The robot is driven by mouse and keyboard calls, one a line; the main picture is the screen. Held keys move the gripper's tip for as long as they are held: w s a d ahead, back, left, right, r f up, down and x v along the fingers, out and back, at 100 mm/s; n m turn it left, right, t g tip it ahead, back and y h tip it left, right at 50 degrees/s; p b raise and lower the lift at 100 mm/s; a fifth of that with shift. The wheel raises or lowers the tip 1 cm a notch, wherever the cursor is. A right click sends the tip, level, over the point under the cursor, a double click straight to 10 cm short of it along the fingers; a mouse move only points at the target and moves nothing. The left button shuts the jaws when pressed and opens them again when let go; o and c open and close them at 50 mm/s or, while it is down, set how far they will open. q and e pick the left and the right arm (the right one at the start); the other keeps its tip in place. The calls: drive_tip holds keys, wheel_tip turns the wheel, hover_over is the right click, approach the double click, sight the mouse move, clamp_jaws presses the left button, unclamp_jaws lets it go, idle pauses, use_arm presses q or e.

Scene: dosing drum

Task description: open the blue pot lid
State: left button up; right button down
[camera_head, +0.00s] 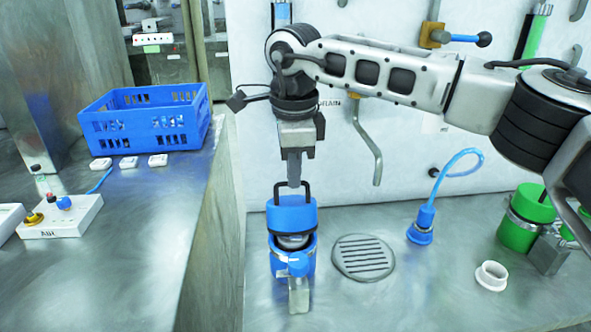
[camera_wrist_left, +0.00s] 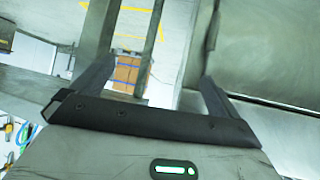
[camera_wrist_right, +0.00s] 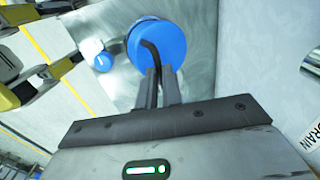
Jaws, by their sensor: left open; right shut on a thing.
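The blue pot (camera_head: 279,263) stands upright on the grey metal worktop. Its blue lid (camera_head: 291,214), with a black loop handle, is above the pot's mouth, and a grey band shows between lid and pot. My right gripper (camera_head: 294,183) points down at the lid from above and is shut on the handle. In the right wrist view the lid (camera_wrist_right: 172,42) is a round blue disc, with the bent handle at the fingertips (camera_wrist_right: 161,74). My left gripper (camera_wrist_left: 152,72) is open and empty in its wrist view; it is out of the head view.
A round drain grate (camera_head: 363,257) is right of the pot. A blue plug with a hose (camera_head: 421,228), a white ring (camera_head: 491,275) and green canisters (camera_head: 525,218) stand farther right. A blue crate (camera_head: 146,121) and a button box (camera_head: 62,216) are on the left counter.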

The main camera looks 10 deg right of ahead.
drive_tip(key=shift+w+r+p, duration=0.25)
drive_tip(key=shift+w+p, duration=0.55)
drive_tip(key=shift+w, duration=0.35)
drive_tip(key=shift+w+f+p, duration=0.1)
drive_tip(key=shift+w+p, duration=0.3)
drive_tip(key=shift+w, duration=0.3)
drive_tip(key=shift+f, duration=0.1)
drive_tip(key=c, duration=1.5)
unclamp_jaws()
drive_tip(key=shift+w, duration=0.1)
drive_tip(key=shift+c, duration=0.2)
drive_tip(key=shift+r, duration=0.25)
wheel_tip(320, 180, up, 16)
drive_tip(key=s, duration=0.1)
drive_tip(key=shift+f, duration=0.2)
drive_tip(key=shift+s, duration=0.1)
